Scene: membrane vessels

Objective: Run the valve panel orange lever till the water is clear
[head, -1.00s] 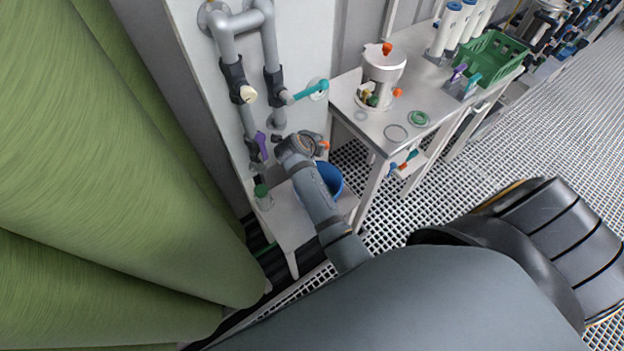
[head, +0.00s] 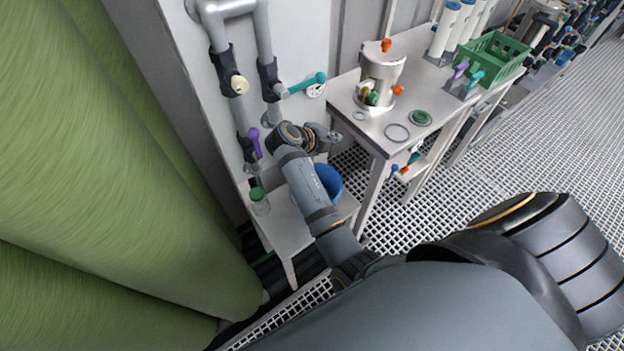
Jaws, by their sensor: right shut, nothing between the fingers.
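The valve panel (head: 300,55) is a white board with grey pipes at the upper left. It carries a cream lever (head: 239,84), a teal lever (head: 308,83) and a purple lever (head: 254,142). No orange lever shows on the panel now; the area behind my right gripper is hidden. My right gripper (head: 332,137) is shut and empty in front of the panel's lower right part, below the teal lever. Whether it touches anything there I cannot tell. A blue bucket (head: 330,182) stands below it, partly hidden by my arm; its water is not visible. My left gripper is out of view.
The steel table (head: 385,138) at right holds a metal vessel (head: 382,75) with orange handles, rings and a green crate (head: 492,58). Large green rolls (head: 110,180) fill the left. Grated floor lies right.

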